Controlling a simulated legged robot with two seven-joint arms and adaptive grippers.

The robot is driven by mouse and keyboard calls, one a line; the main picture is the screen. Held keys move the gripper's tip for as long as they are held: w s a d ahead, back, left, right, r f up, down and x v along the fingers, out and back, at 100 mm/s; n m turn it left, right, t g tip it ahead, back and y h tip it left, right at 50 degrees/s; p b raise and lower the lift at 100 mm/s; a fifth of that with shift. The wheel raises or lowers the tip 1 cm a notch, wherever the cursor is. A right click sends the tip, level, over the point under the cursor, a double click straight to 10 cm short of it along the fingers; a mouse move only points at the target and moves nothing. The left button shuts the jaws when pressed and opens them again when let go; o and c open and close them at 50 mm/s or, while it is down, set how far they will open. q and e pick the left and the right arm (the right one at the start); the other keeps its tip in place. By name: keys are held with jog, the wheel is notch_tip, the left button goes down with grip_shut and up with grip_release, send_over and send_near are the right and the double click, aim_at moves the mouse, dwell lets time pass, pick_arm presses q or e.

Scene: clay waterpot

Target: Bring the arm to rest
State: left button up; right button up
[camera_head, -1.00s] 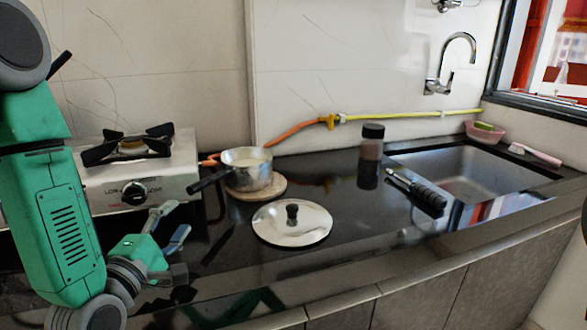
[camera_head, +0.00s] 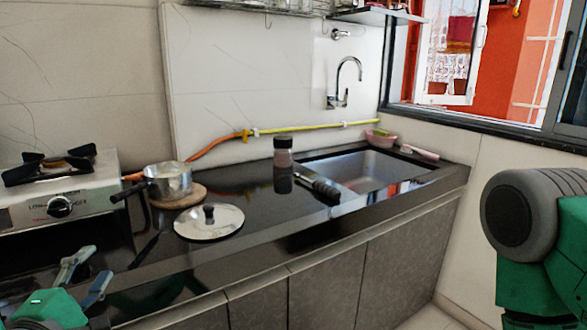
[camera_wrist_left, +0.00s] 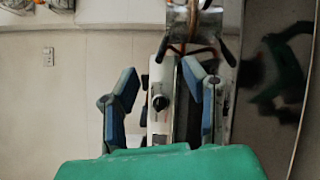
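My left gripper (camera_head: 88,276) is at the lower left of the head view, in front of the counter and below the stove. Its two fingers are spread apart with nothing between them. The left wrist view also shows my left gripper (camera_wrist_left: 162,88) open and empty, with the stove (camera_wrist_left: 160,80) beyond the fingers. My right arm (camera_head: 535,240) enters at the right edge of the head view, but its gripper is out of sight.
The black counter (camera_head: 235,183) holds the stove (camera_head: 62,195), a saucepan (camera_head: 168,183) on a round wooden board (camera_head: 190,199), a steel lid (camera_head: 208,224), a dark-topped jar (camera_head: 283,158) and a black-handled tool (camera_head: 322,187). A sink (camera_head: 365,172) is at the right.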

pick_arm(q)
jog(key=s+d+f+m+g, duration=0.2)
jog(key=f+m+g, duration=0.15)
jog(key=f, duration=0.25)
jog(key=s+d+f+m+g+h+p, duration=0.1)
jog(key=s+d+f+m+g, duration=0.1)
jog(key=s+f+m+g, duration=0.3)
jog(key=d+f+m+g, duration=0.1)
jog(key=d+f+m, duration=0.15)
jog(key=f, duration=0.45)
jog(key=s+f+m+g+p, duration=0.1)
jog(key=s+f+m+g, duration=0.3)
jog(key=s, duration=0.5)
jog(key=s+f+m+g, duration=0.4)
jog(key=s+f+m, duration=0.2)
jog(key=s, duration=0.3)
jog(key=shift+s+d+f+m+g+p, duration=0.35)
jog(key=shift+d+f, duration=0.1)
jog(key=shift+f, duration=0.4)
pick_arm(e)
jog(key=shift+w+d+r, duration=0.1)
jog(key=shift+r, duration=0.6)
jog(key=shift+w+d+r, duration=0.1)
jog(key=shift+r, duration=0.55)
pick_arm(q)
jog(key=shift+d+r, duration=0.1)
jog(key=shift+d, duration=0.2)
pick_arm(e)
jog(key=shift+d+f, duration=0.1)
jog(key=shift+d, duration=0.2)
